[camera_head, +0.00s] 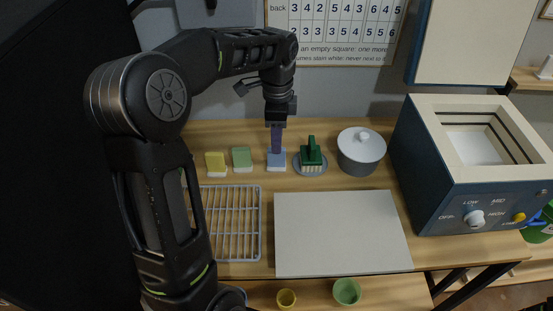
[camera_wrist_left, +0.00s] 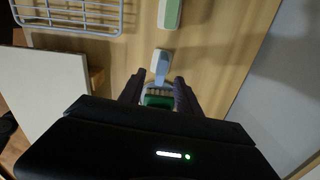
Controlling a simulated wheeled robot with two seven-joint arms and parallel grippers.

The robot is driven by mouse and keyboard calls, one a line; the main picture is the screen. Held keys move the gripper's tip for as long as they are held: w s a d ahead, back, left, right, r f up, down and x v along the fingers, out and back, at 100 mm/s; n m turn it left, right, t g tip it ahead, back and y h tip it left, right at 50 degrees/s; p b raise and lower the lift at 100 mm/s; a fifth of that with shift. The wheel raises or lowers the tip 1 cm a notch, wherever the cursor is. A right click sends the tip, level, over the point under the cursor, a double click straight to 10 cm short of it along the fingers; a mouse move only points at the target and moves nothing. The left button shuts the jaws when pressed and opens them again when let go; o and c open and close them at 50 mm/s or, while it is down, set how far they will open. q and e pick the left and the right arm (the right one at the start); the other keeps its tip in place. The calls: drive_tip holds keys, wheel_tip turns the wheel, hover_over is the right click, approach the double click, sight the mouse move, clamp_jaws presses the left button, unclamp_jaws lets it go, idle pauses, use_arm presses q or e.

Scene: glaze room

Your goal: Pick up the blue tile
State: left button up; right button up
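The blue tile (camera_head: 276,161), with a white lower part, stands on the table at the right end of a row with a green tile (camera_head: 242,158) and a yellow tile (camera_head: 215,162). My left gripper (camera_head: 277,150) points down at the blue tile, its fingers overlapping the tile's upper edge in the head view. In the left wrist view the fingers (camera_wrist_left: 158,84) are apart, and the blue tile (camera_wrist_left: 161,64) shows at the gap between their tips. I cannot tell whether they touch it. The right gripper is not in view.
A green brush (camera_head: 311,154) on a round dish stands close right of the blue tile, with a lidded grey pot (camera_head: 361,155) beyond. A wire rack (camera_head: 240,222) and white board (camera_head: 340,232) lie in front. A kiln (camera_head: 460,180) stands at right.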

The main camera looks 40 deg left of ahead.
sight(276, 158)
use_arm(q)
wheel_tip(276, 158, down, 5)
drive_tip(key=shift+a+f+p, duration=0.1)
drive_tip(key=shift+a+p, duration=0.05)
drive_tip(key=shift+p, duration=0.4)
drive_tip(key=shift+c, duration=0.6)
clamp_jaws()
